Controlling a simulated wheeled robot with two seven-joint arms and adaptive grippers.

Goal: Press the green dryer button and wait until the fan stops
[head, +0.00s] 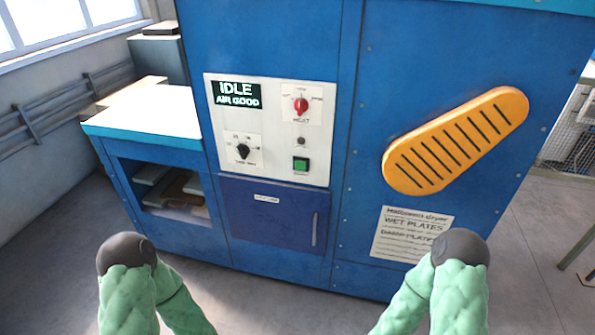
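A dark display (236,95) on the panel reads "IDLE" and "AIR GOOD". A red knob (301,105) sits above the button and a black knob (243,150) sits to its left. Two green-sleeved arms of mine show at the bottom, one on each side, apart from the dryer. Neither gripper's fingers can be seen.
An orange slotted cover (456,141) is on the dryer's right side, above a paper notice (411,234). A dark blue door with a handle (314,229) is below the panel. A white-topped side table (146,118) stands at left. The grey floor (270,305) in front is clear.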

